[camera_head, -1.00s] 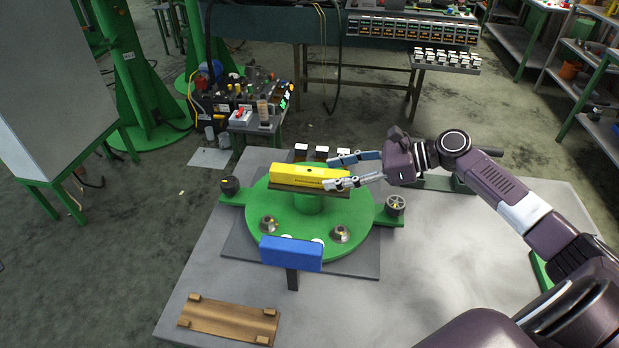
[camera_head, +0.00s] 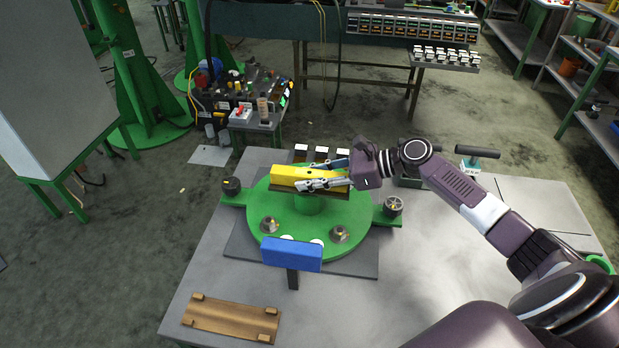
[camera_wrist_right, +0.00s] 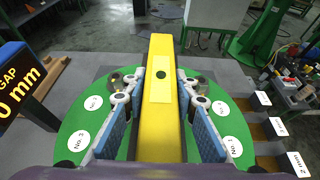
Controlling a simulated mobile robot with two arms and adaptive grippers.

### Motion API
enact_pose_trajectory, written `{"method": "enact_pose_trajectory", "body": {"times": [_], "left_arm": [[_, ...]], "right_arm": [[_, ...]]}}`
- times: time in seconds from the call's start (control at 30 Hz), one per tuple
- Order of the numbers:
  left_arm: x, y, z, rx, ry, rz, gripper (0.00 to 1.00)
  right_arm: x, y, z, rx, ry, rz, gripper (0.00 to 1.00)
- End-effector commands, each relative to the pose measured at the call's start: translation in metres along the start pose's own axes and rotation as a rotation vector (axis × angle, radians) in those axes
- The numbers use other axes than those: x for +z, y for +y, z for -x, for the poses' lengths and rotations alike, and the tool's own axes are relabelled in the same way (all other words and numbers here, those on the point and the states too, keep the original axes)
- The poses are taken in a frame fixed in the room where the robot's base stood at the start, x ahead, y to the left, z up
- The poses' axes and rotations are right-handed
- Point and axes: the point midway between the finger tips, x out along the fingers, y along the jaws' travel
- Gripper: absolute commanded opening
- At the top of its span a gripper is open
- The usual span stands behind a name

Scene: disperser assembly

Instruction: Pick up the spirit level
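The yellow spirit level (camera_head: 297,175) lies across a raised support at the middle of the green round disc (camera_head: 275,208). In the right wrist view the level (camera_wrist_right: 160,95) runs lengthwise between the blue finger pads. My right gripper (camera_head: 322,174) reaches in from the right with its fingers open, one on each side of the level. In the right wrist view the gripper (camera_wrist_right: 160,92) shows the pads close beside the level, but firm contact is not clear. My left gripper is not in view.
A blue block display (camera_head: 291,254) stands at the disc's front edge. A wooden board (camera_head: 232,318) lies on the grey table (camera_head: 400,310) at front left. Several small white-topped blocks (camera_head: 301,150) stand behind the disc. Small metal cones (camera_head: 339,234) sit on it.

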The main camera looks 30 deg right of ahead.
Motion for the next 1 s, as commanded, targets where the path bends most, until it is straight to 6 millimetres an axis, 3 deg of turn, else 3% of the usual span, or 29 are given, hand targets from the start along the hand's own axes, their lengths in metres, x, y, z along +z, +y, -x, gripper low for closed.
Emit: {"method": "enact_pose_trajectory", "body": {"times": [0.03,0.2,0.67,0.87,1.0], "left_arm": [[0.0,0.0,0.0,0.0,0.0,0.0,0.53],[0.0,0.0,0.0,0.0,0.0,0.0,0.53],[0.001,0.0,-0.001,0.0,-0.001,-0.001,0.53],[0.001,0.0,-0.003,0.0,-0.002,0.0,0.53],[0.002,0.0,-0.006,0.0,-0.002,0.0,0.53]], "right_arm": [[0.0,0.0,0.0,0.0,0.0,0.0,0.18],[0.0,0.0,0.0,0.0,0.0,0.0,0.0],[0.007,-0.001,0.003,-0.001,-0.003,0.002,0.0],[0.03,-0.001,0.013,-0.002,-0.003,0.006,0.0],[0.061,-0.001,0.026,-0.003,-0.002,0.01,0.0]]}}
